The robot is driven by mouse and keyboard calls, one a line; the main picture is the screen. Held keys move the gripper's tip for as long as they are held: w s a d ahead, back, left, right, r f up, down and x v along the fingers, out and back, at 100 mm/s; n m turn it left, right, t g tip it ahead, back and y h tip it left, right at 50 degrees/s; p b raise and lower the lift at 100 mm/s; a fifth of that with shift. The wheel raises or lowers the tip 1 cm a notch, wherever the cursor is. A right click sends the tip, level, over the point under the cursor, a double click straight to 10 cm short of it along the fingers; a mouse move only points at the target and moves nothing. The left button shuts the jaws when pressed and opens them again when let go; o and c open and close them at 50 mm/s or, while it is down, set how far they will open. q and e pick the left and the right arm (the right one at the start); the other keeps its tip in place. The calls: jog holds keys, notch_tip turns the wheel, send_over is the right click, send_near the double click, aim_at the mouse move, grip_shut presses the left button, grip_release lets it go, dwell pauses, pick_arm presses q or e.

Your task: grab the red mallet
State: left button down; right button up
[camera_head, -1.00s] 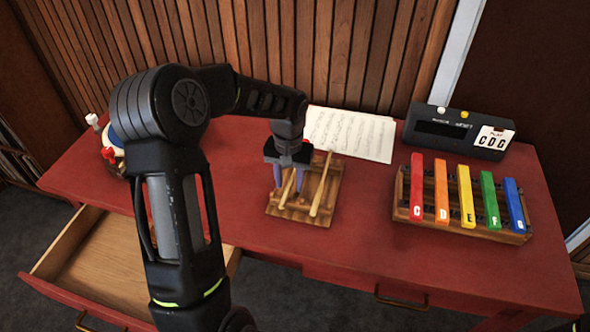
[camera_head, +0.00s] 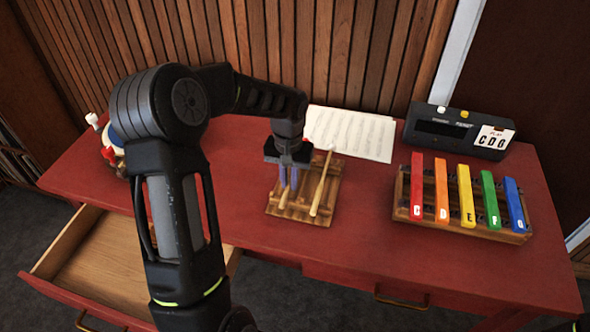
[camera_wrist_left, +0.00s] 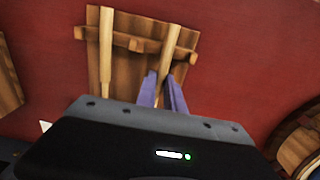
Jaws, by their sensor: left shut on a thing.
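A wooden rack (camera_head: 330,196) on the red desk holds two mallets with pale wooden handles. My left gripper (camera_head: 288,186) is over the rack's left side, pointing down and shut on the left mallet's handle (camera_head: 284,201). In the left wrist view, the gripper's purple fingers (camera_wrist_left: 163,97) close on either side of that handle (camera_wrist_left: 170,45). The head of this mallet is hidden behind the gripper, so I cannot see its colour. The other mallet (camera_head: 322,185) lies to the right, with a pale head. My right gripper is not in view.
Sheet music (camera_head: 351,133) lies behind the rack. Coloured chime bars (camera_head: 464,195) and a black box (camera_head: 459,131) stand at the right. An open drawer (camera_head: 80,255) juts out front left. The desk between the rack and bars is clear.

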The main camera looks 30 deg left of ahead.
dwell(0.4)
pick_arm(q)
notch_tip(320, 180, up, 10)
jog(key=shift+b, duration=0.4)
dwell(0.6)
